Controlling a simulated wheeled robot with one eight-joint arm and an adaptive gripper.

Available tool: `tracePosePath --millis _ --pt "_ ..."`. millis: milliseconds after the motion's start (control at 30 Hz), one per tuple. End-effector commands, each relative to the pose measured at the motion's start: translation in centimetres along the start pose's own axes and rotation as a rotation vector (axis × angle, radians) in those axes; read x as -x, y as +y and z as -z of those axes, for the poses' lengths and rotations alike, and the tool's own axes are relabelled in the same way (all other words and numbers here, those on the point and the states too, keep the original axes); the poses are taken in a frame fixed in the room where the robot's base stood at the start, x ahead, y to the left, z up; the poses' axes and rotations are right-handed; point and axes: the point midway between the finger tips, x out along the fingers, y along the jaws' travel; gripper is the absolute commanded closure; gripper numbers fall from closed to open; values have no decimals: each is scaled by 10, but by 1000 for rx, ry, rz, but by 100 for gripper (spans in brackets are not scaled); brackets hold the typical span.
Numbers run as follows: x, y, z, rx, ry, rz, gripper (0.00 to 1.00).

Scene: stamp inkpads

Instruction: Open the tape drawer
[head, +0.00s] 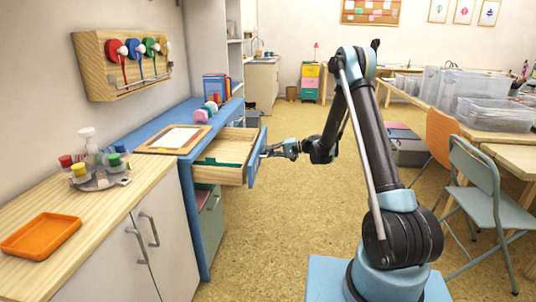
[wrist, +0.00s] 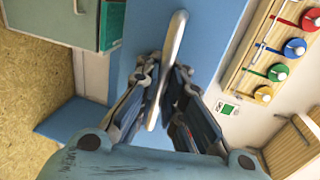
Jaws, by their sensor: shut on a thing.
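A wooden drawer (head: 222,174) with a blue front (head: 257,160) stands pulled well out of the blue cabinet (head: 207,232). A green item lies inside it; I cannot make out any tape. My gripper (head: 272,151) is at the outer side of the blue front. In the wrist view my gripper (wrist: 166,82) has its fingers on either side of the silver bar handle (wrist: 177,38) and is shut on it. The handle's lower end is partly hidden between the fingers. The blue drawer front (wrist: 222,38) fills the middle of that view.
Below the drawer is a grey-green front (head: 211,222) with a handle. A framed board (head: 180,138) lies on the cabinet top. Left are a wooden counter (head: 105,216) and an orange tray (head: 40,236). Chairs (head: 490,205) stand right; the floor (head: 270,225) between is clear.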

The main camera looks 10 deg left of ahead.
Motion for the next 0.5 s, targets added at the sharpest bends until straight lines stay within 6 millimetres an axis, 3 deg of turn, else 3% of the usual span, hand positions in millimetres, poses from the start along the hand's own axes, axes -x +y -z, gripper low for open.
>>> tracePosePath --millis 233,300,500 --pt "0 -1 5 -1 10 3 100" --pt "-1 -1 5 -1 9 3 82" --pt "-2 -1 2 0 4 2 82"
